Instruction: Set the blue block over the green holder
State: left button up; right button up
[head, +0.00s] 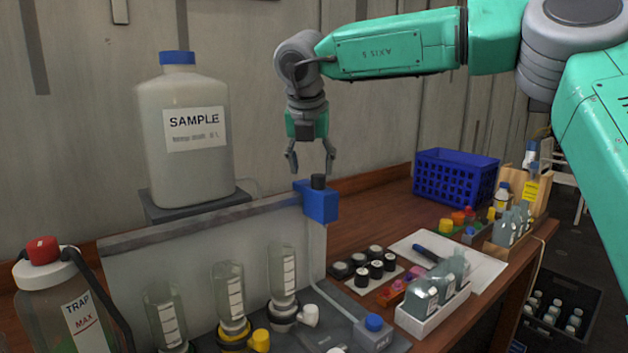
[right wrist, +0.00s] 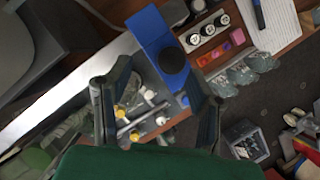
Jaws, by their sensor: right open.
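The blue block (head: 319,204), with a black knob (head: 318,181) on top, sits on the top edge of the upright panel at its right end. In the right wrist view the blue block (right wrist: 150,28) is at upper centre, its black knob (right wrist: 172,60) between and beyond the fingertips. My right gripper (head: 310,166) is open and empty, pointing down just above the knob, apart from it. Its fingers also show in the right wrist view (right wrist: 155,108). I cannot pick out a green holder in the head view; the leftmost upturned bottle's (head: 166,318) collar is cut off. My left gripper is not in view.
The grey panel (head: 215,250) runs behind upturned bottles in yellow (head: 234,334) and white (head: 284,309) holders. A large SAMPLE bottle (head: 182,130) stands behind it. Black-capped vials (head: 376,268), a white bottle rack (head: 433,306) and a blue basket (head: 455,178) are to the right.

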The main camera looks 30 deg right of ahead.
aim_at(313, 176)
jog(key=shift+x, duration=1.1)
jog(key=d, duration=0.1)
jog(key=d+f, duration=0.1)
jog(key=shift+w+d+f, duration=0.1)
jog(key=shift+d+f, duration=0.2)
jog(key=shift+d, duration=0.25)
jog(key=shift+a, duration=0.45)
jog(key=c, duration=0.6)
jog(key=shift+w+a+r, duration=0.1)
jog(key=shift+a, duration=0.3)
grip_shut()
jog(key=shift+a+r, duration=0.2)
jog(key=shift+a, duration=0.7)
pick_arm(q)
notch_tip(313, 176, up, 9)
jog(key=p, duration=0.8)
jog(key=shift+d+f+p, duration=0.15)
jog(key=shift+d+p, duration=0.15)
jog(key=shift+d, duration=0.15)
pick_arm(e)
jog(key=s+a, duration=0.2)
jog(key=a, duration=2.9)
jog(key=shift+s, duration=0.4)
